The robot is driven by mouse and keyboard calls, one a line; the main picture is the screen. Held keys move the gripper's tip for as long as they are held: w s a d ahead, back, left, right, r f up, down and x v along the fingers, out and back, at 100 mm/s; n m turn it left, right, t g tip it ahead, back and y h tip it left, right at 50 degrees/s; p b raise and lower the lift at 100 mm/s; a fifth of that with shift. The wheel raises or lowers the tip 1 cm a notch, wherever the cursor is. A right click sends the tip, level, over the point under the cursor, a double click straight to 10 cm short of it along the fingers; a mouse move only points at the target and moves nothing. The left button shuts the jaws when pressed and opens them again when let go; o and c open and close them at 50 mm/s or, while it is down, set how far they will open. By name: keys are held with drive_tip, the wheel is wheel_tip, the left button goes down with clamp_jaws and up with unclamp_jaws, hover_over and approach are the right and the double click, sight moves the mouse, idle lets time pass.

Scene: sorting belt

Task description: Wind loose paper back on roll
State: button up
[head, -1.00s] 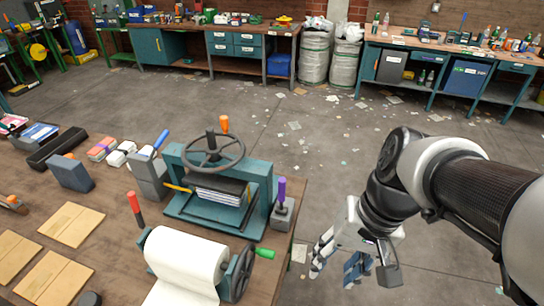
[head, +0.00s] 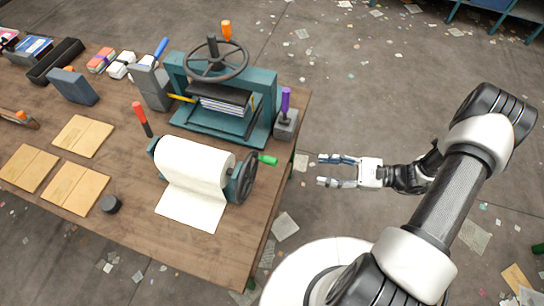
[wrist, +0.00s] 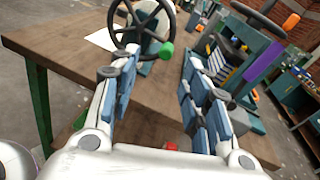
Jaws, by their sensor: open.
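The white paper roll (head: 197,160) sits in a teal holder on the wooden table, with a loose sheet (head: 190,208) hanging from it and lying flat on the tabletop toward the front. A dark hand wheel (head: 243,177) with a green handle (head: 267,160) is at the roll's right end. The wheel (wrist: 142,25) and its green handle (wrist: 167,51) also show in the wrist view, ahead of the fingers. My gripper (head: 320,171) is open and empty, right of the table edge, with its fingers pointing left toward the handle and apart from it.
A teal screw press (head: 222,90) stands behind the roll, with a purple-handled tool (head: 286,113) at its right. Paper scraps litter the floor.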

wheel_tip(320, 180, down, 3)
drive_tip(key=m+t, duration=0.2)
drive_tip(key=t, duration=0.1)
approach(272, 161)
drive_tip(key=shift+m+y, duration=0.3)
drive_tip(key=x, duration=0.3)
drive_tip(key=f+x, duration=0.1)
drive_tip(key=x, duration=0.6)
drive_tip(key=shift+w+f, duration=0.4)
drive_tip(key=shift+c, duration=0.2)
clamp_jaws()
